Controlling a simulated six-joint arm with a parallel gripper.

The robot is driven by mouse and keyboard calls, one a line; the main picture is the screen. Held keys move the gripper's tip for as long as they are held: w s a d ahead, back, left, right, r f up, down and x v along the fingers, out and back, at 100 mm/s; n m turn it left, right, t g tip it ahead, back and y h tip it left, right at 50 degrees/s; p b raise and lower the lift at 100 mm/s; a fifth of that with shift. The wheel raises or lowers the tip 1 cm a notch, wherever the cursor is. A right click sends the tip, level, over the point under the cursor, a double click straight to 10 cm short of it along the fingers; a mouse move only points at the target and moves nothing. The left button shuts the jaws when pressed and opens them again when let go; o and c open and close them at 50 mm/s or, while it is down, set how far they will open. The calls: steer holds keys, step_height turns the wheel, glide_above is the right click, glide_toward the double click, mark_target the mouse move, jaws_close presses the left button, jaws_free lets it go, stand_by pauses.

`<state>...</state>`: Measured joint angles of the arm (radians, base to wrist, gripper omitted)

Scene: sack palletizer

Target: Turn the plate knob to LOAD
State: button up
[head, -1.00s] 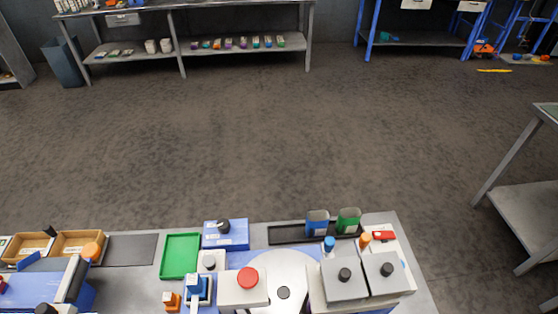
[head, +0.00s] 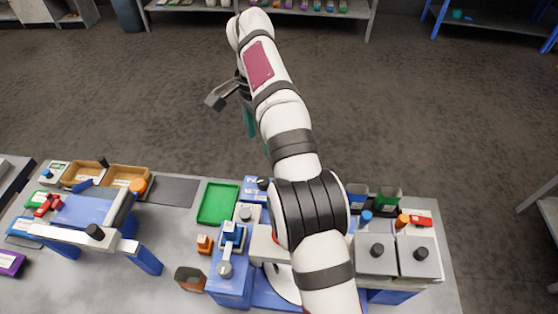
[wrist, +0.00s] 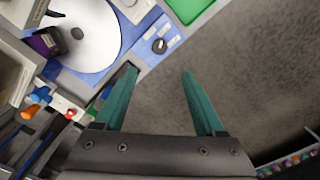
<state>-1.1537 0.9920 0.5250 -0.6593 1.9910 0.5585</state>
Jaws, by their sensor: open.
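A small blue box with a round black knob (head: 263,184) on top stands at the back edge of the table, partly hidden by my arm. Its lettering is too small to read surely. In the wrist view the black knob (wrist: 159,46) sits on the blue box with a white mark beside it. My gripper (wrist: 159,73) is open with its two teal fingers apart and nothing between them. The knob appears beyond the fingertips, between their lines and apart from them. In the head view the gripper is beyond the table's back edge, over the floor, mostly hidden behind my arm.
A green tray (head: 218,203) lies left of the box. A white disc (wrist: 85,32) is beside it in the wrist view. Blue and green bins (head: 387,196) and grey blocks with black knobs (head: 376,262) stand to the right. The floor behind the table is clear.

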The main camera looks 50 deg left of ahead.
mark_target(263, 180)
step_height(263, 180, down, 15)
steer(key=shift+r, duration=0.1)
jaws_close()
stand_by(0.4)
